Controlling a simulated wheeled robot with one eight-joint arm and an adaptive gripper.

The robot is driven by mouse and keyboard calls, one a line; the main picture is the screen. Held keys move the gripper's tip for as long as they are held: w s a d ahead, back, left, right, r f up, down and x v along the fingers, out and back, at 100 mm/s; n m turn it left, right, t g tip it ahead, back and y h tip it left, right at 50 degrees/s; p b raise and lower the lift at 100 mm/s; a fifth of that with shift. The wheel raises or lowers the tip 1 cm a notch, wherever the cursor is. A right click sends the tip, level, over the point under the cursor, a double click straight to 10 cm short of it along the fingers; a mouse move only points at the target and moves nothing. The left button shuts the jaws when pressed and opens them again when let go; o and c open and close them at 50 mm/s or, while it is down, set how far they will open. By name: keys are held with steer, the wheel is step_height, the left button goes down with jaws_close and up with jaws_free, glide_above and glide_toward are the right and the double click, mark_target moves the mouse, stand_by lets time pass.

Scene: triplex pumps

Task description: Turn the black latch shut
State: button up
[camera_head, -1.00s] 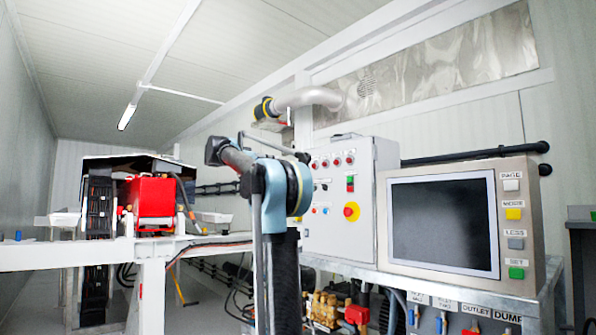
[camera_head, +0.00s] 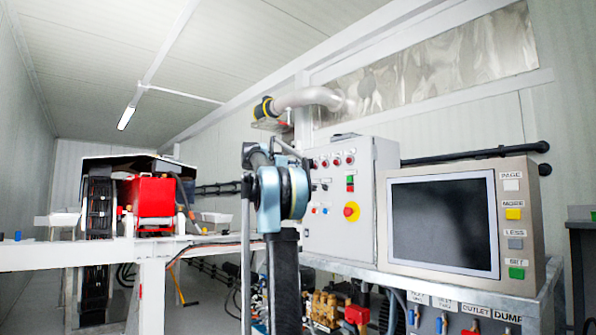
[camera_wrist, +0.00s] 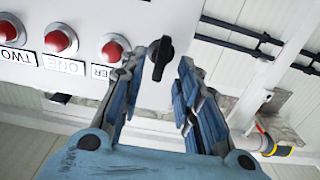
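The black latch (camera_wrist: 163,56) shows in the wrist view on the white face of the control box (camera_wrist: 190,14), near the box's edge. It slants slightly, its lower end pointing down and a little left. My gripper (camera_wrist: 158,72) is open, with one blue finger on each side of the latch's lower end. The fingertips appear close to the latch, but I cannot tell whether they touch it. The control box also shows in the head view (camera_head: 338,225). There, my arm hides my gripper and I cannot make out the latch.
Red buttons (camera_wrist: 62,39) with labels sit left of the latch in the wrist view. Dark rails (camera_wrist: 245,32) and a pipe with a yellow band (camera_wrist: 283,150) lie to its right. A screen console (camera_head: 445,225) stands right of the box in the head view.

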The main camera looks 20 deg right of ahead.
steer(key=shift+w+d, duration=0.1)
steer(key=shift+d, duration=0.25)
jaws_close()
steer(key=shift+w+n, duration=0.1)
steer(key=shift+n, duration=0.3)
steer(key=n, duration=0.5)
steer(key=f+n, duration=0.1)
steer(key=n, duration=0.5)
steer(key=w+n, duration=0.1)
steer(key=n, duration=0.5)
steer(key=shift+w+a+f, duration=0.1)
steer(key=shift+a+f, duration=0.05)
steer(key=shift+a, duration=0.15)
